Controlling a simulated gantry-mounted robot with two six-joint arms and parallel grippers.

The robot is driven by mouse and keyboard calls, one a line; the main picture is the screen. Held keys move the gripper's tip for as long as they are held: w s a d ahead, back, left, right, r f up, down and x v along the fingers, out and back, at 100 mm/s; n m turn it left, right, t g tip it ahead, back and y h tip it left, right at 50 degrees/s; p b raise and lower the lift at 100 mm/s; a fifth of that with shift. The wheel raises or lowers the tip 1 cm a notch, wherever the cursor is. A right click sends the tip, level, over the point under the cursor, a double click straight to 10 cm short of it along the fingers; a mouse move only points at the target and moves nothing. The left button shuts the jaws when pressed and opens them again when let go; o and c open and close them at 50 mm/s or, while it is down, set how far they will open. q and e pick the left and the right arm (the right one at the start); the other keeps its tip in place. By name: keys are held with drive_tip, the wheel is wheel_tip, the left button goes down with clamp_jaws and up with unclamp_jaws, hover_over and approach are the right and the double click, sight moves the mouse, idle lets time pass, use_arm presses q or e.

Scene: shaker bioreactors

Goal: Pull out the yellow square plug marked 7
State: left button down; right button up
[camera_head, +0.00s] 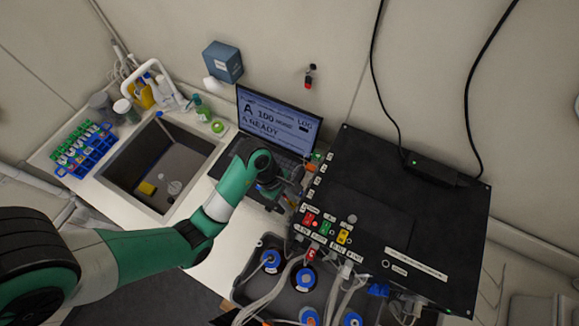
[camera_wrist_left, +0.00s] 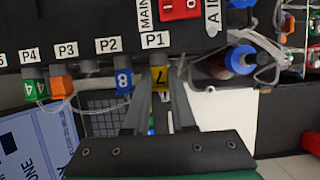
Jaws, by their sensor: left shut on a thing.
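The yellow square plug marked 7 (camera_wrist_left: 160,80) is in the left wrist view, at the port under the label P1 (camera_wrist_left: 155,40) on the dark box. My left gripper (camera_wrist_left: 160,92) has one finger on each side of the plug and is shut on it. The plug appears to be still against its port; I cannot tell how deep it sits. In the head view my left gripper (camera_head: 288,190) is at the left side of the black box (camera_head: 385,185), and the plug is too small to make out there. My right gripper is not in view.
A blue plug marked 8 (camera_wrist_left: 124,81) sits close left at P2, with an orange plug (camera_wrist_left: 62,87) and a green plug marked 4 (camera_wrist_left: 35,90) beyond. The laptop (camera_head: 277,120) stands close behind the gripper. A tray (camera_head: 250,285) with blue-capped vessels and tubes lies in front.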

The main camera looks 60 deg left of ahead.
use_arm(q)
drive_tip(key=shift+s+a, duration=0.3)
drive_tip(key=shift+a, duration=0.25)
drive_tip(key=shift+s+a, duration=0.1)
drive_tip(key=shift+a, duration=0.05)
drive_tip(key=shift+s+a, duration=0.25)
drive_tip(key=shift+a, duration=0.15)
drive_tip(key=shift+a, duration=0.1)
idle(0.4)
drive_tip(key=shift+s+a, duration=0.35)
drive_tip(key=shift+a, duration=0.3)
drive_tip(key=shift+s+a, duration=0.35)
drive_tip(key=shift+a, duration=0.25)
